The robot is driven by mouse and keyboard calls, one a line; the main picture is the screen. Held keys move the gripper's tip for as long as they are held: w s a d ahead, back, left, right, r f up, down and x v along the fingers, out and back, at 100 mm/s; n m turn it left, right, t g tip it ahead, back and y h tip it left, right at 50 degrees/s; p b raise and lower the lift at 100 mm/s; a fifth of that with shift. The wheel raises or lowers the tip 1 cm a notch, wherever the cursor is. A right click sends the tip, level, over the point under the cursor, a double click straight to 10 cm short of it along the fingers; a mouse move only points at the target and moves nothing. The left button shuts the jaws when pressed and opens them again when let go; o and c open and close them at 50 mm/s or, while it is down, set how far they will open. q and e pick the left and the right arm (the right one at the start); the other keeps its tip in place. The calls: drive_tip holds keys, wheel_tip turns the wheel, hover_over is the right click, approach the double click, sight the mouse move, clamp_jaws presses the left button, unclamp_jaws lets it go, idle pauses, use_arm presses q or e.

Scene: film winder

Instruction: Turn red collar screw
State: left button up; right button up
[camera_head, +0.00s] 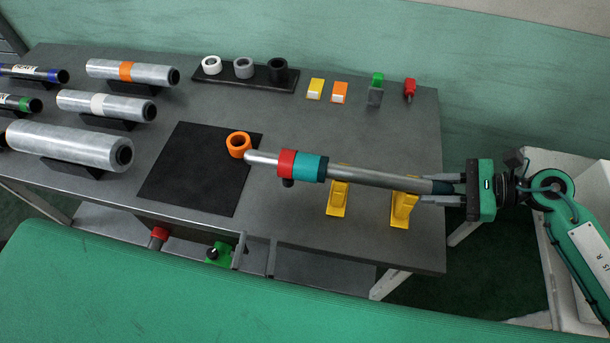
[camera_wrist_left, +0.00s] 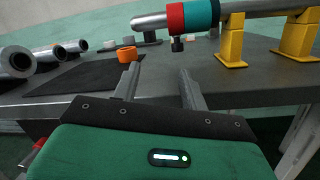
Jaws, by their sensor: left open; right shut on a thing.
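A grey shaft (camera_head: 375,179) lies across two yellow stands (camera_head: 337,200). It carries a red collar (camera_head: 287,162) and a teal collar (camera_head: 311,167), side by side near its left end. A small dark screw (camera_head: 288,183) points down below the red collar, and the screw also shows in the left wrist view (camera_wrist_left: 178,44). My right gripper (camera_head: 455,188) is shut on the shaft's dark right end. My left gripper (camera_wrist_left: 158,74) is open and empty in the left wrist view, below and in front of the collars, apart from the screw.
An orange ring (camera_head: 239,144) sits on a black mat (camera_head: 195,170) left of the shaft. Several film rolls (camera_head: 70,145) lie on cradles at the left. Rings on a black strip (camera_head: 230,80) and small coloured blocks (camera_head: 315,88) stand at the back.

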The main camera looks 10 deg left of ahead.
sight(288, 184)
use_arm(q)
drive_tip(key=w+d+n, duration=0.1)
drive_tip(key=w, duration=0.2)
drive_tip(key=w+d+r+n+g+y, duration=0.1)
drive_tip(key=w+n, duration=0.1)
drive_tip(key=w, duration=0.1)
drive_tip(key=w+d+n+g+y, duration=0.1)
drive_tip(key=w, duration=0.2)
drive_tip(key=shift+w+d+r+n, duration=0.1)
drive_tip(key=shift+d+r+n, duration=0.05)
drive_tip(key=shift+d+n, duration=0.25)
drive_tip(key=shift+w+a, duration=0.25)
drive_tip(key=shift+w, duration=0.9)
drive_tip(key=shift+w+a, duration=0.2)
drive_tip(key=shift+w, duration=0.95)
drive_tip(key=shift+w+a, duration=0.25)
drive_tip(key=shift+w, duration=0.9)
drive_tip(key=shift+c, duration=0.2)
clamp_jaws()
